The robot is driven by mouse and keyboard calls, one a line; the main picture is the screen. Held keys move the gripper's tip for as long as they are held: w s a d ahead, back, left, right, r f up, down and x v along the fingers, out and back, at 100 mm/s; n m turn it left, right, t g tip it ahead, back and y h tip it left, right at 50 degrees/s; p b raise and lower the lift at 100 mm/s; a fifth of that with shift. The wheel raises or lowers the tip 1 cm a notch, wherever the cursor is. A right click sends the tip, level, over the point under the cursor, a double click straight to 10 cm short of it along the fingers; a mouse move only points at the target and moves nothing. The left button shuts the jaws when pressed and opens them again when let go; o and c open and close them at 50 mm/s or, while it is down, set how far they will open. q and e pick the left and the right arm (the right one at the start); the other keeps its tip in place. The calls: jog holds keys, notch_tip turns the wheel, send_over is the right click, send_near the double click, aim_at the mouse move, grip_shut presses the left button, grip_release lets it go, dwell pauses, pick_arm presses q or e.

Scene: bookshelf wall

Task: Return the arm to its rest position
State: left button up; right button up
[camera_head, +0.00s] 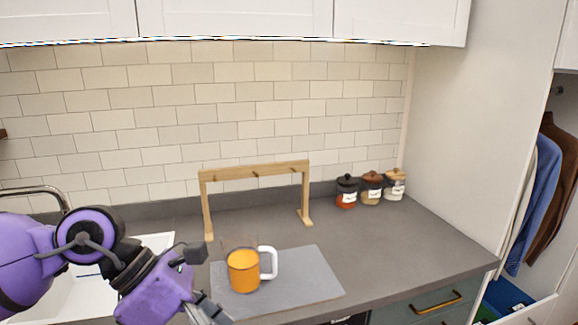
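My purple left arm comes in from the left. Its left gripper (208,309) is low in the view, at the front left of the grey mat (310,286) and partly cut off by the bottom edge. I cannot tell whether its fingers are open or shut. A mug (243,271) with orange contents and a white handle on its right stands upright on the mat, apart from the gripper. My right arm and gripper are not in view.
A wooden rack (256,171) stands behind the mug. Several lidded jars (371,189) stand at the back right. A sink (75,292) and faucet (38,191) are at the left, partly behind my arm. The counter (400,240) is clear right of the mat. Cabinets (235,18) hang above.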

pick_arm(q)
jog(key=w+d+n+t+h, duration=0.3)
jog(key=d+n+t+h, duration=0.2)
jog(key=d+n+h, duration=0.5)
jog(key=w+a+f+n+t+y, duration=0.4)
jog(key=a+f+n+t+y, duration=0.5)
jog(key=n, duration=1.3)
jog(key=s+a+f+n+t+y, duration=0.1)
jog(key=s+a+f+n+y, duration=0.3)
jog(key=f, duration=0.5)
jog(key=s+a+f+n+y, duration=0.25)
jog(key=a+f+n, duration=0.3)
jog(key=f, duration=0.45)
jog(key=s+a+f+n+g+y+p, duration=0.1)
jog(key=s+f+n+g, duration=0.4)
jog(key=s+f, duration=0.8)
jog(key=shift+s+a+n+y, duration=0.45)
jog(key=shift+s+n+y, duration=0.2)
jog(key=shift+s+n, duration=0.5)
